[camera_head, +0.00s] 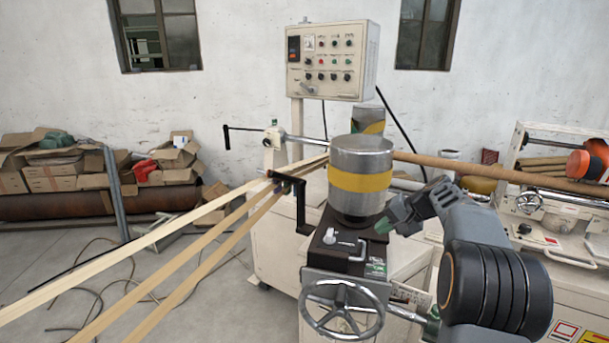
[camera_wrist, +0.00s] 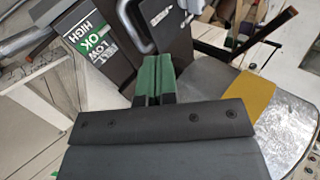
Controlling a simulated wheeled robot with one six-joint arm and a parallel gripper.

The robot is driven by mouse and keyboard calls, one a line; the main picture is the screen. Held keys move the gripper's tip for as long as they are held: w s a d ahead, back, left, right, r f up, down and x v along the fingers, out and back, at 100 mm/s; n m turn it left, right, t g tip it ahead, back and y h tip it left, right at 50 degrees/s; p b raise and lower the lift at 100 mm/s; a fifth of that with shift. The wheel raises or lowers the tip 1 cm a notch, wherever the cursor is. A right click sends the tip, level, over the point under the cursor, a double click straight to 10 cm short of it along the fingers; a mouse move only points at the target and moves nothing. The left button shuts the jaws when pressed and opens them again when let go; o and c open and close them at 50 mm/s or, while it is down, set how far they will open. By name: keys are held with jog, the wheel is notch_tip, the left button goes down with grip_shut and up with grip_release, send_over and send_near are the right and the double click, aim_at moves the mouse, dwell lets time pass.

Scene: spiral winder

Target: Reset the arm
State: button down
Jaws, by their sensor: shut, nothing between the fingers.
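My gripper (camera_head: 385,224) shows in the head view just right of the silver cylinder (camera_head: 361,205) with a yellow band, above the dark top of the winder. Its green fingertips point left, towards the base of the cylinder. In the wrist view my gripper (camera_wrist: 154,62) has its two green fingers together with nothing between them. The cylinder's metal side (camera_wrist: 288,125) and yellow band fill the right of that view. Whether the fingers touch the cylinder cannot be told.
A control box (camera_head: 330,60) stands on a post behind. A handwheel (camera_head: 343,308) is at the front of the machine. A black crank handle (camera_head: 302,212) sticks out left of the cylinder. Pale paper strips (camera_head: 150,236) run in from the left. A brown tube (camera_head: 490,171) extends right.

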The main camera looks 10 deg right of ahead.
jog(key=s+f+g+h, duration=0.1)
jog(key=s+f+h, duration=0.1)
jog(key=s+f, duration=0.25)
jog(key=s+a+n+h+p, duration=0.1)
jog(key=s+a+n+h, duration=0.1)
jog(key=s+a, duration=0.2)
jog(key=s+a+n+h+p, duration=0.1)
jog(key=s+a+n+h, duration=0.1)
jog(key=s, duration=0.8)
jog(key=s+a+n+h+p, duration=0.1)
jog(key=s+a+n, duration=0.1)
jog(key=s+a, duration=0.3)
jog(key=s, duration=0.3)
jog(key=shift+a+r+h, duration=0.2)
jog(key=shift+a+h, duration=0.1)
jog(key=shift+h, duration=0.1)
